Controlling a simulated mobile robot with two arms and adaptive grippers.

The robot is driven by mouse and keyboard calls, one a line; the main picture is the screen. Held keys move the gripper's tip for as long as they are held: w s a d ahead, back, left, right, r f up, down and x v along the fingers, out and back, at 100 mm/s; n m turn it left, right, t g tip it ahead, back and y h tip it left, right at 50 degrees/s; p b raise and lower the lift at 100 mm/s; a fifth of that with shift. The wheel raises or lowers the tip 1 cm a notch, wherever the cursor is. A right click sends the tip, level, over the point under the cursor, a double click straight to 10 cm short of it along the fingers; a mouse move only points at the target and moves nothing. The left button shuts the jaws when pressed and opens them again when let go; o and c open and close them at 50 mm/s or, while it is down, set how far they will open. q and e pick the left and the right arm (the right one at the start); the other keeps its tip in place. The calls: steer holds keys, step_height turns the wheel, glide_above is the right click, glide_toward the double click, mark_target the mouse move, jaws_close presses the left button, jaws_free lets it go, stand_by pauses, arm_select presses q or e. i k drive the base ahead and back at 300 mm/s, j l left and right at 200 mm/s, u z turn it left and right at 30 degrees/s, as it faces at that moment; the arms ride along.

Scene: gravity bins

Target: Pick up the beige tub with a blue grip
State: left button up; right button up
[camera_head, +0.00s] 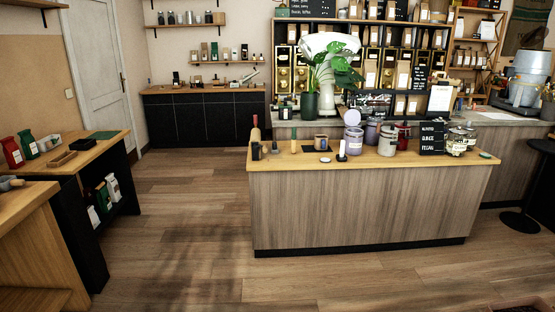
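Neither of my grippers is in view.
Wooden floor (190,235) is clear in front of and left of the counter. A side table (100,145) with bags stands at the left. A stool (522,215) stands at the right.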

mark_target(321, 140)
steer(key=i+z, duration=0.25)
steer(key=i, duration=0.4)
steer(key=i+z, duration=0.25)
steer(key=i, duration=0.35)
steer(key=i+j+z, duration=0.2)
steer(key=i, duration=0.45)
